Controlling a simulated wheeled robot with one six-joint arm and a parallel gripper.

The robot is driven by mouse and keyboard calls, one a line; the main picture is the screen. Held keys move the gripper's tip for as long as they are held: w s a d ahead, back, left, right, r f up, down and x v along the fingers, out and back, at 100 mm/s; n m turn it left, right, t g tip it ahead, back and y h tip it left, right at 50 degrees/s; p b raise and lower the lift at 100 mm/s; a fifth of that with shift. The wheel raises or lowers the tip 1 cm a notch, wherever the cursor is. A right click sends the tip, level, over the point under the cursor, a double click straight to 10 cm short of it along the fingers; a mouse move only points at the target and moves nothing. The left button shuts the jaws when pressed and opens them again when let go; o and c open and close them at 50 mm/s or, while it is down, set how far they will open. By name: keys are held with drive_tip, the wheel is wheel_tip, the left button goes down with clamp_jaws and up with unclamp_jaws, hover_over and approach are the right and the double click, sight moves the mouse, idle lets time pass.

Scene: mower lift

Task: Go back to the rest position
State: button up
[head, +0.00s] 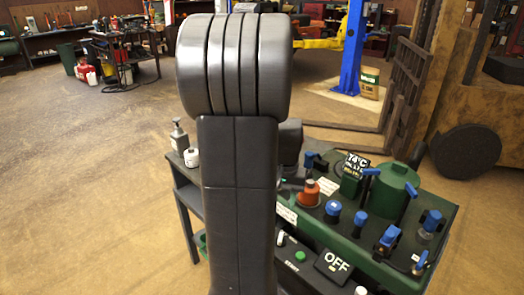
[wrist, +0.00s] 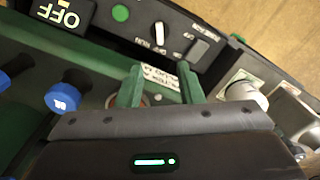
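My gripper (wrist: 160,72) shows in the wrist view as two green fingers spread apart. Nothing is held between them. Behind the gap lie a white label and part of the green control bench. The bench (head: 440,215) stands at the lower right of the head view. My dark arm rises through the middle of that view and covers part of the bench. The gripper's fingers cannot be made out in the head view.
The bench carries an orange-red knob (head: 309,193), several blue-handled valves, a green tank (head: 394,190), a 74°C display (head: 355,166) and an OFF display (head: 333,264). The left floor is open.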

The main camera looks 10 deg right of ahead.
wheel_tip(320, 180, down, 14)
drive_tip(key=shift+r+b, duration=0.2)
drive_tip(key=shift+b, duration=0.3)
drive_tip(key=shift+f, duration=0.1)
idle(0.4)
